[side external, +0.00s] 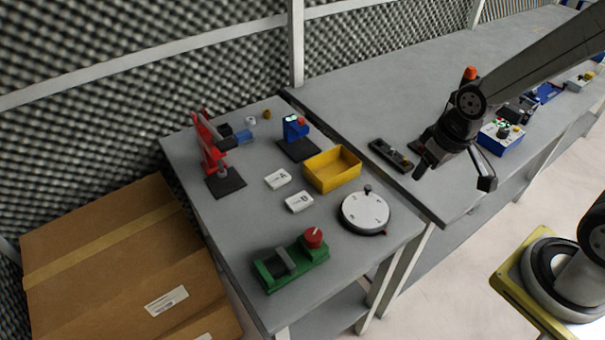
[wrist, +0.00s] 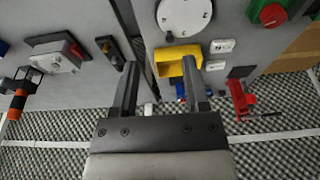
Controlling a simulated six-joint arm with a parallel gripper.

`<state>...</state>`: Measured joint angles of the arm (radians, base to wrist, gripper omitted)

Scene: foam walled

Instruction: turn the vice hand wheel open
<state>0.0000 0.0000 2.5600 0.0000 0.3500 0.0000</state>
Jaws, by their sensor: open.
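The vice is a green block with a grey jaw (side external: 285,262) near the front edge of the left table, and its red hand wheel (side external: 313,236) sits at the right end. In the wrist view the red wheel (wrist: 272,14) and part of the green body show at the top right. My gripper (side external: 455,174) is above the right table, well to the right of the vice and apart from it. In the wrist view my gripper (wrist: 158,78) has its two fingers spread with nothing held between them. The yellow bin (wrist: 180,67) shows beyond the fingertips.
A white round turntable (side external: 366,212) and a yellow bin (side external: 332,169) stand right of the vice. Two white labelled blocks (side external: 278,179), a red press (side external: 209,145) and a blue device (side external: 296,130) stand behind. Cardboard boxes (side external: 120,270) are at left.

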